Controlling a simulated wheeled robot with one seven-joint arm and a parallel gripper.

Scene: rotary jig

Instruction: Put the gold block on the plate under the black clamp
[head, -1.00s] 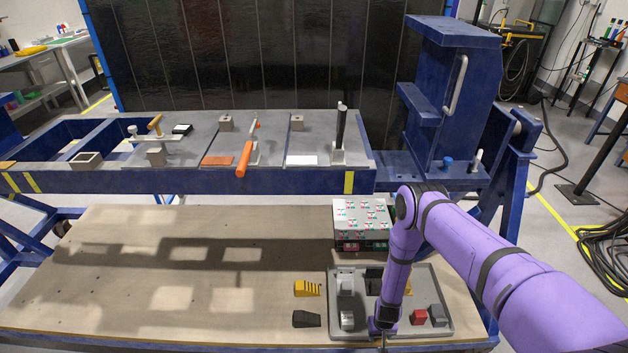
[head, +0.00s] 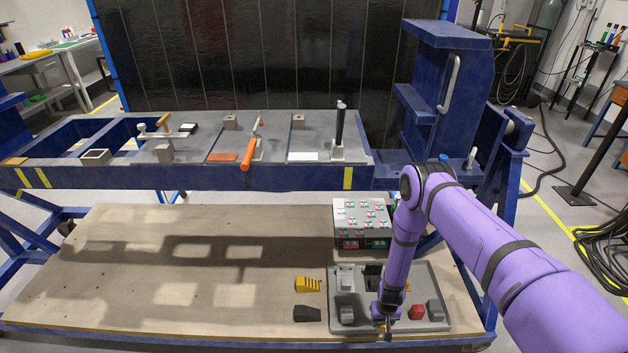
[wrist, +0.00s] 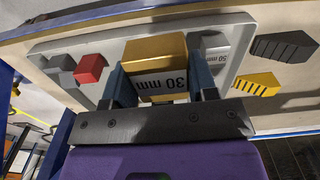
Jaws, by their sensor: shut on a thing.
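The gold block (wrist: 156,60), marked "30 mm", sits between the two fingers of my gripper (wrist: 160,85) in the wrist view. The gripper is shut on it. In the head view my gripper (head: 384,328) is at the front of the grey parts tray (head: 444,310), and my arm hides the held block. I cannot tell how far the block is above the tray. The black clamp (head: 340,127) stands with its handle upright at the right end of the blue-framed bench. The grey plate (head: 318,140) by it has a white patch (head: 303,157) at its front.
A red block (head: 417,312) and grey blocks lie in the tray. A yellow striped piece (head: 308,284) and a dark piece (head: 307,314) lie left of it. A box with a patterned top (head: 361,217) stands behind. An orange-handled clamp (head: 247,155) is left of the black one.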

